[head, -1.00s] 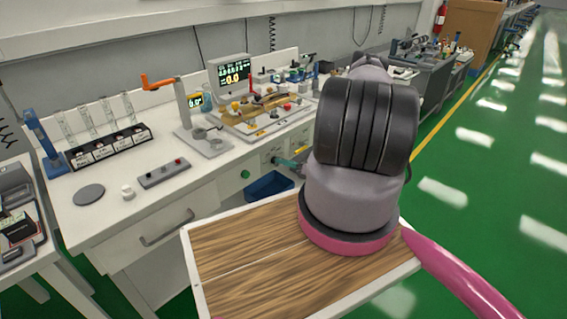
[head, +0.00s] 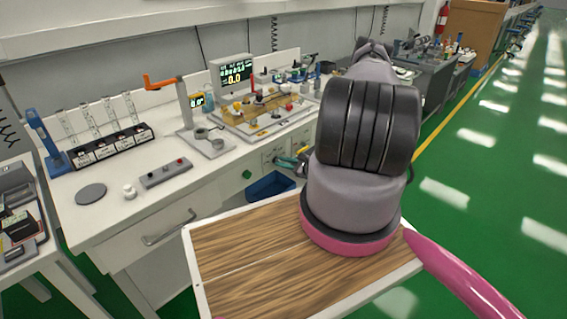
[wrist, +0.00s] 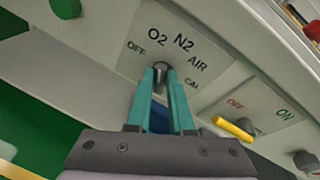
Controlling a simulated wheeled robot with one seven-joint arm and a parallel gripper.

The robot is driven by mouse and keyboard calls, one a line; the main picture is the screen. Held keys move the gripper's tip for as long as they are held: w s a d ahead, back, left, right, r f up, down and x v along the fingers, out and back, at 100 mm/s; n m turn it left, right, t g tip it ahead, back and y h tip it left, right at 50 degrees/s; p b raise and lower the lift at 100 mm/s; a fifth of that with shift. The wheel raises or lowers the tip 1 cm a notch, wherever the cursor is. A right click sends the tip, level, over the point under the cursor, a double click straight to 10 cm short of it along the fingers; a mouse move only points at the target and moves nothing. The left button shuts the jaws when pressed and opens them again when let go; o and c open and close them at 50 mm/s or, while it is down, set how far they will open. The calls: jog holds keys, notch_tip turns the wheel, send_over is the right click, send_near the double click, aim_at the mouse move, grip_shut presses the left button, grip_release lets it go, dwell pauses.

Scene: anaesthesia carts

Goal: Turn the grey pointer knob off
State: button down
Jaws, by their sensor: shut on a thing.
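The grey pointer knob (wrist: 160,75) is on the white front panel, with the labels OFF, O2, N2, AIR and CAL around it. My gripper (wrist: 161,76) has its teal fingers closed on the knob's two sides, seen in the wrist view. The fingers hide part of the knob, and I cannot tell which label its pointer faces. In the head view my gripper (head: 287,162) reaches the bench front, and the knob is too small to make out there.
A yellow lever (wrist: 234,129) with OFF and ON labels is close to the right of my fingers. A green button (wrist: 65,8) is at the upper left. A blue bin (head: 270,187) stands below the panel. The bench top (head: 150,205) holds several instruments.

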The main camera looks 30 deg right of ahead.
jog(key=n+h, duration=0.1)
jog(key=n, duration=0.2)
jog(key=n+h, duration=0.1)
jog(key=n, duration=0.1)
jog(key=a+n+t+h, duration=0.1)
jog(key=n, duration=0.2)
jog(key=shift+s+f+n, duration=0.25)
jog(key=shift+f+n, duration=0.05)
jog(key=shift+f, duration=0.1)
jog(key=shift+h, duration=0.3)
jog(key=c, duration=0.8)
grip_release()
jog(key=shift+s, duration=0.1)
jog(key=v, duration=1)
jog(key=shift+s, duration=0.3)
